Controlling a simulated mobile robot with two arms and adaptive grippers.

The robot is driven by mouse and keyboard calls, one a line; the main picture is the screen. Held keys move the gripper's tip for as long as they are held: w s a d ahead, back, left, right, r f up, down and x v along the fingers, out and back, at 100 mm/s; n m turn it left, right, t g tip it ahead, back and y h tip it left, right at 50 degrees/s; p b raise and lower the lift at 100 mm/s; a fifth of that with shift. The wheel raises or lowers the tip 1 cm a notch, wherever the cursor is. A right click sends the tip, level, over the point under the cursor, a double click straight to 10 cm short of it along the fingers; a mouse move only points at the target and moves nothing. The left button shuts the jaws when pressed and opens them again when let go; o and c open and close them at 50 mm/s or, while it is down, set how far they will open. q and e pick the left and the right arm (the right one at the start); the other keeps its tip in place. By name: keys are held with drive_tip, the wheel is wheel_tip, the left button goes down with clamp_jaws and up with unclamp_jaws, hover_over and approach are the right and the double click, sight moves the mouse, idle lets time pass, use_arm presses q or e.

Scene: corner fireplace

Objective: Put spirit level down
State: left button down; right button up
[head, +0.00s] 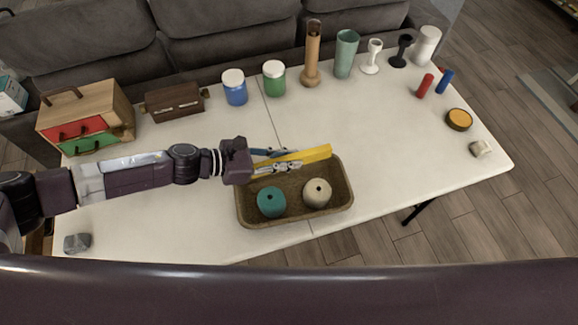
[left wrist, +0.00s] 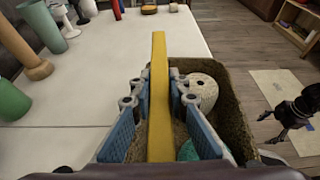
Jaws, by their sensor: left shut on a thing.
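The yellow spirit level (head: 308,157) is a long flat bar. My left gripper (head: 275,161) is shut on it and holds it over the far side of the brown basket (head: 243,213). In the left wrist view the level (left wrist: 159,95) runs lengthwise between the blue finger pads of the left gripper (left wrist: 160,110), with the basket (left wrist: 236,108) beneath and to the right. Whether the level touches the basket I cannot tell.
The basket holds a teal roll (head: 271,201) and a cream roll (head: 317,193). Jars, cups and a wooden vase (head: 312,55) line the table's back. A drawer box (head: 87,115) stands at left. The table (head: 400,150) is clear right of the basket.

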use_arm(q)
wheel_tip(320, 180, down, 4)
drive_tip(key=shift+r, duration=0.1)
drive_tip(key=shift+f, duration=0.2)
drive_tip(key=shift+f+b, duration=0.2)
drive_tip(key=shift+b, duration=0.15)
drive_tip(key=shift+f+b, duration=0.35)
drive_tip(key=shift+b, duration=0.05)
drive_tip(key=c, duration=1.8)
unclamp_jaws()
drive_tip(key=shift+c, duration=0.2)
use_arm(e)
drive_tip(key=shift+a+f, duration=0.15)
drive_tip(key=shift+f, duration=0.55)
use_arm(q)
drive_tip(key=shift+r, duration=0.1)
